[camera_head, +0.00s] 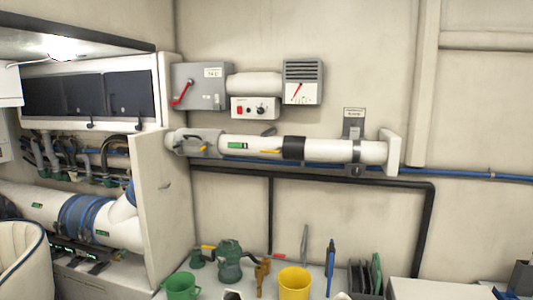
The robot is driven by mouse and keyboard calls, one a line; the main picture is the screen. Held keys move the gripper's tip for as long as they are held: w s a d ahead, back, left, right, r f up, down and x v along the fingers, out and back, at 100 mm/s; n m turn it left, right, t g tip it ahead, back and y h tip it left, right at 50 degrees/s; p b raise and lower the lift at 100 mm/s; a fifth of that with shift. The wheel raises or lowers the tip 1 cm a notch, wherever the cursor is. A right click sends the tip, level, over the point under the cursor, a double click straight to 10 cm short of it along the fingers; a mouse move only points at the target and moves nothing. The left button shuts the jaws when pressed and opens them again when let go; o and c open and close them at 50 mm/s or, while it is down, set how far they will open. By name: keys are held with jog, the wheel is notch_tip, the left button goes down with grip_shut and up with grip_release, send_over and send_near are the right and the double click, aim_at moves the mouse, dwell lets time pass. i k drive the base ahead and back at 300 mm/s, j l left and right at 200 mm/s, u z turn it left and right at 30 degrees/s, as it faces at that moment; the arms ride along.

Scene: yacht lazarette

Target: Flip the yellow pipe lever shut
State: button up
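A white pipe (335,149) runs level along the back wall, with a black collar (293,148) around it. A small yellow lever (271,152) lies along the pipe just left of the black collar, roughly in line with the pipe. At the pipe's left end is a grey fitting (208,137) with a small dark and yellow part on it, too small to make out. I cannot tell from this view whether the lever is open or shut. My gripper is not in view.
A grey box (201,87) with a red handle and a gauge panel (303,81) hang above the pipe. Below stand a yellow bucket (294,284), a green bucket (181,287) and a green pump-like item (229,262). A black pipe (330,180) runs beneath.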

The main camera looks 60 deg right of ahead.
aim_at(279, 150)
jog(key=z, duration=1.85)
